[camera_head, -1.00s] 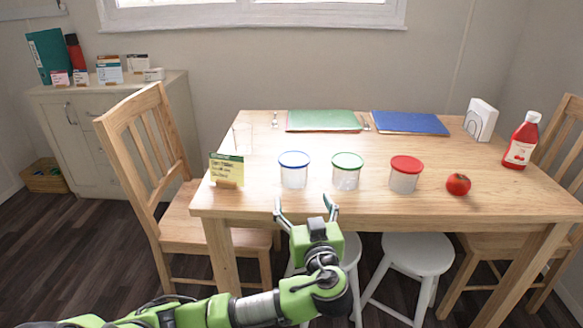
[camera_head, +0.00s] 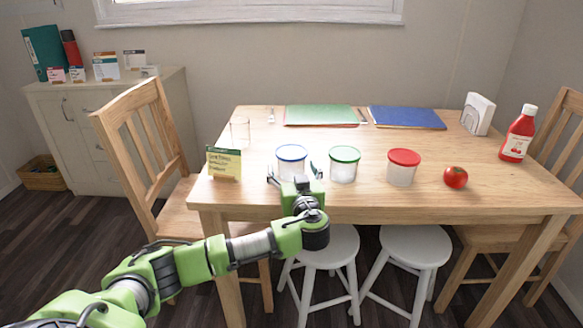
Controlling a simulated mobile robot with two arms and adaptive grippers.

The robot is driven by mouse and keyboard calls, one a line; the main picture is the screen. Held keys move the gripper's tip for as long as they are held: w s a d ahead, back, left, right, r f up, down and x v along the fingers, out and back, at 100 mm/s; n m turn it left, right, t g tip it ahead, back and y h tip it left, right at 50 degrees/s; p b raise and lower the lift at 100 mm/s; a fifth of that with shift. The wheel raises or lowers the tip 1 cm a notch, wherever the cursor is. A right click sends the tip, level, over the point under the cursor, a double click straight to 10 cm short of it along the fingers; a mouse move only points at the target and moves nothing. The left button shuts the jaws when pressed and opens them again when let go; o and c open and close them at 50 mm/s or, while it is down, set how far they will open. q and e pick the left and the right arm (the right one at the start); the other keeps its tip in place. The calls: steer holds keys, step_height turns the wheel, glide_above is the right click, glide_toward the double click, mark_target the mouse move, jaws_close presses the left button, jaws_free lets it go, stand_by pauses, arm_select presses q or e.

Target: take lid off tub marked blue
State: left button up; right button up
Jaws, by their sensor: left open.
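The tub with the blue-rimmed lid (camera_head: 291,153) stands upright on the wooden table (camera_head: 400,205), toward its left front. Its lid is on. My left gripper (camera_head: 293,173) is open at the near side of this tub, its fingers spread to either side of the tub's lower front. The gripper covers the tub's lower part, and I cannot tell whether the fingers touch it. A tub with a green-rimmed lid (camera_head: 344,164) stands just right of the gripper, close to its right finger. A tub with a red lid (camera_head: 403,167) stands further right. My right gripper is not in view.
A yellow card (camera_head: 224,163) and a clear glass (camera_head: 240,131) stand left of the blue tub. A tomato (camera_head: 456,177), a ketchup bottle (camera_head: 518,134) and a napkin holder (camera_head: 478,113) are at the right. Green (camera_head: 320,115) and blue (camera_head: 406,118) placemats lie behind.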

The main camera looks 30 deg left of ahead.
mark_target(294, 163)
arm_select(q)
steer(key=shift+w+a, duration=0.1)
steer(key=shift+a, duration=0.05)
steer(key=c, duration=1.2)
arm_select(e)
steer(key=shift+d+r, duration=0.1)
arm_select(q)
steer(key=shift+r, duration=0.15)
steer(key=shift+r, duration=0.25)
step_height(294, 163, up, 2)
steer(key=shift+r+p, duration=0.1)
steer(key=shift+p, duration=0.2)
steer(key=shift+s+d+r+p, duration=0.35)
steer(key=shift+s+d+r, duration=0.2)
steer(key=shift+s+r, duration=1.45)
steer(key=shift+s+d+r+p, duration=0.45)
steer(key=shift+s+r, duration=0.9)
steer(key=shift+s, duration=1.2)
steer(key=shift+s+d+r+p, duration=0.25)
steer(key=shift+s+d+r, duration=0.35)
steer(key=shift+s+r, duration=1.4)
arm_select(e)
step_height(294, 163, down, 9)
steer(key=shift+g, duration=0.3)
